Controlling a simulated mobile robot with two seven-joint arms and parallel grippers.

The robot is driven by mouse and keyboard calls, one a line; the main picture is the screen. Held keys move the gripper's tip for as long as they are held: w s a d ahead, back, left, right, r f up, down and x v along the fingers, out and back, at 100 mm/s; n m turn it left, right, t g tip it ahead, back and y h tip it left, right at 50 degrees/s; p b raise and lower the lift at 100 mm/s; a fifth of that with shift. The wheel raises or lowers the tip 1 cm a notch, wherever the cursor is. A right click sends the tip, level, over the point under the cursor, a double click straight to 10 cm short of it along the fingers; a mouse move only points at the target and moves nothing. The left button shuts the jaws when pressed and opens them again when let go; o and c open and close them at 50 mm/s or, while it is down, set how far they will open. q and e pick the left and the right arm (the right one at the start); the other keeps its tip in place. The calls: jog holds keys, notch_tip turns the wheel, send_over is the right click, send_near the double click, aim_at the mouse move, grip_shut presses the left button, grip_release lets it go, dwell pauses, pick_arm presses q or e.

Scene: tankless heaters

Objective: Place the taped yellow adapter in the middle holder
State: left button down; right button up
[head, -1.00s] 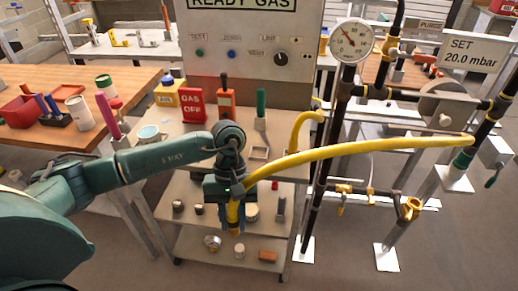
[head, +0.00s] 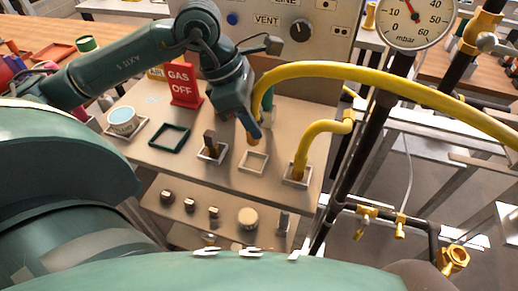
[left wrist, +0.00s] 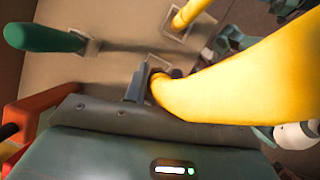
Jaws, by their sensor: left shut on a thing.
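My left gripper (head: 251,132) is shut on the end of a thick yellow hose, the yellow adapter (head: 380,77), which arcs off to the right. The held end points down, just above an empty square holder (head: 254,163), the middle one of three at the table's front right. The holder to its left (head: 212,152) has a dark upright piece in it. The holder to its right (head: 297,176) has another yellow hose (head: 312,136) in it. In the left wrist view the held hose (left wrist: 230,85) lies against the finger. I cannot make out the tape. My right gripper is out of view.
A red GAS OFF sign (head: 181,83), a white cup (head: 122,121) and a dark green square frame (head: 170,137) are on the table's left part. A green handle (left wrist: 40,38) stands behind. A pressure gauge (head: 415,16) and dark pipes rise at the right.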

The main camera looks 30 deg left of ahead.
pick_arm(q)
notch_tip(320, 180, down, 8)
jog(key=shift+r, duration=0.2)
jog(key=shift+s+f, duration=0.1)
jog(key=shift+f, duration=0.1)
jog(key=c, duration=1.1)
grip_release()
jog(key=shift+r, duration=0.1)
jog(key=shift+c, duration=0.2)
jog(key=v, duration=1.2)
jog(key=shift+r, duration=0.1)
